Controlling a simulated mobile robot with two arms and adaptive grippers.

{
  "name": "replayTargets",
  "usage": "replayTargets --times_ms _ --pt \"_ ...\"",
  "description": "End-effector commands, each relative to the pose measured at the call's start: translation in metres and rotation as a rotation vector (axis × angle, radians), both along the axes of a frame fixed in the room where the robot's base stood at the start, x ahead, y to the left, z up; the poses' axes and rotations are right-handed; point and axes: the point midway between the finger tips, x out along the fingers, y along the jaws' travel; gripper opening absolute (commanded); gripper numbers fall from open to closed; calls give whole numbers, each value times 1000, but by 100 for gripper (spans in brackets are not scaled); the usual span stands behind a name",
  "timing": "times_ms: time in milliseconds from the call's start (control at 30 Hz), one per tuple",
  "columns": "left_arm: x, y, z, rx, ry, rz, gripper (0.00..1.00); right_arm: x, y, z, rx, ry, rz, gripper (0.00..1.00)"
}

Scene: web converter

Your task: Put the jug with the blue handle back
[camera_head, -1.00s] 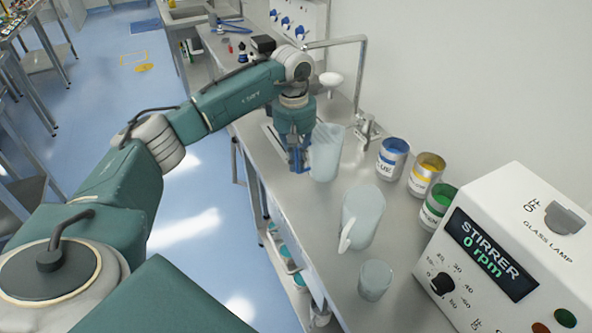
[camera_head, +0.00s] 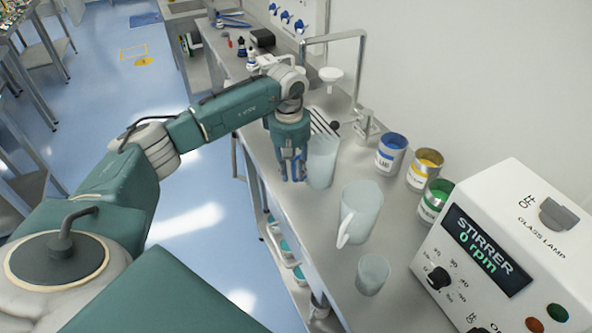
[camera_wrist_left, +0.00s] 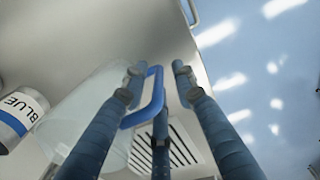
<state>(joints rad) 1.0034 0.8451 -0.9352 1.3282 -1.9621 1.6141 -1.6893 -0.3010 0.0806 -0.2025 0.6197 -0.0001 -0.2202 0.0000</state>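The clear jug with the blue handle (camera_head: 322,163) stands upright on the steel counter (camera_head: 398,262), near its front edge. My left gripper (camera_head: 293,176) points down on the handle side, just left of the jug. In the left wrist view the blue handle (camera_wrist_left: 152,98) lies between the spread fingertips (camera_wrist_left: 157,78). A gap shows between the handle and the right finger, so the gripper looks open around the handle. The jug's body (camera_wrist_left: 88,108) is partly hidden behind a finger. My right gripper is not in view.
A jug with a white handle (camera_head: 362,210) and a small beaker (camera_head: 373,274) stand nearer. Blue (camera_head: 391,153), yellow (camera_head: 425,168) and green (camera_head: 434,200) cans line the wall side beside the stirrer (camera_head: 495,255). A drain grate (camera_head: 324,124) and tap (camera_head: 366,124) are behind.

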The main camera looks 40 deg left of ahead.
Motion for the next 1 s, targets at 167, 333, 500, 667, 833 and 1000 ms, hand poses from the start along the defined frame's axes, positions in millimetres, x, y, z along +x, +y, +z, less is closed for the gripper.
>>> replayTargets --times_ms 167,333,500,667,833,1000 --pt "0 0 1 0 0 0 27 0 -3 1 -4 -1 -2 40" --pt "1 0 11 0 -5 -1 27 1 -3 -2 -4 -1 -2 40" --pt "0 1 44 1 -7 -2 27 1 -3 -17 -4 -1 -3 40" --pt "-2 2 80 0 -6 0 27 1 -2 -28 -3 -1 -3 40" --pt "-3 2 109 0 -4 0 27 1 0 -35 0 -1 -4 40" --pt "-4 1 122 0 -1 -1 27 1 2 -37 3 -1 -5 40"
